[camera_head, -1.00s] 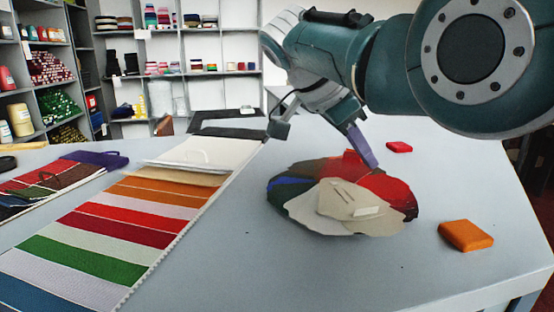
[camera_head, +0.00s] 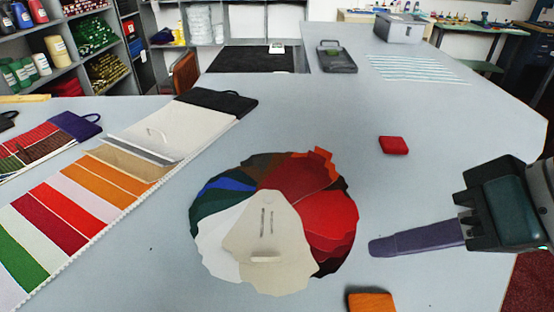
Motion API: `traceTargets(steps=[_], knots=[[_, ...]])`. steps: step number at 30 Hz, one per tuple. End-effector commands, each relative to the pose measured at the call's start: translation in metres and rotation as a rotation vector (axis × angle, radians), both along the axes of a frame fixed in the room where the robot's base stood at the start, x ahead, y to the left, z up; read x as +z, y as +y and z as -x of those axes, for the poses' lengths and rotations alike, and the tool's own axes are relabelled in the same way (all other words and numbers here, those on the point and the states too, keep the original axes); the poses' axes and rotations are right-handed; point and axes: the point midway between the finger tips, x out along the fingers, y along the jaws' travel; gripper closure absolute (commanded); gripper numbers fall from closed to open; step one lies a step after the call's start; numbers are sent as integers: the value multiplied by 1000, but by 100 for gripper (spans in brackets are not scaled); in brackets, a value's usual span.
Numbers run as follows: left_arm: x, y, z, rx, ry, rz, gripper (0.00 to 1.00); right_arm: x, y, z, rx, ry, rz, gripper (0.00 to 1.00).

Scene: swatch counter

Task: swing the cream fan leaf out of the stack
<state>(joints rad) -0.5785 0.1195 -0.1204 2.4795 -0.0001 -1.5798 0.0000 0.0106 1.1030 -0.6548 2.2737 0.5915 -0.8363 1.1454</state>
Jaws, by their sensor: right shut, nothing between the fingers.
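The fan stack (camera_head: 325,215) lies on the grey counter in the middle of the view. Its leaves are spread in a round: white, green, blue, brown, red and dark ones. The cream leaf (camera_head: 262,225) lies on top towards the near side, with two dark slots and a pale raised tab (camera_head: 266,257). My right gripper (camera_head: 385,248) comes in from the right, its purple fingers closed together and empty. Its tip is just right of the fan, apart from it in the picture. My left gripper is not in view.
A striped swatch strip (camera_head: 85,205) lies left of the fan. A red block (camera_head: 393,145) sits behind my right gripper and an orange block (camera_head: 371,302) at the near edge of the view. A dark tray (camera_head: 336,58) stands at the back. The counter right of the red block is clear.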

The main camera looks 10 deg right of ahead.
Motion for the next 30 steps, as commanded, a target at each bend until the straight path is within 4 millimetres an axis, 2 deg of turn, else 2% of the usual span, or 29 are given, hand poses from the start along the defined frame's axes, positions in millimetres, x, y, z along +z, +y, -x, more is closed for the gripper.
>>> traceTargets(steps=[13,18,21,30], knots=[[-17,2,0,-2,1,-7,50,-73,32,-46,-5,-3,1,100],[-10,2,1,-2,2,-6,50,-71,57,-52,-2,-4,0,100],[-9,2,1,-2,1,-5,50,-71,65,-54,-3,-3,3,100],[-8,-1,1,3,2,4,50,-72,70,-55,-4,-3,5,100]])
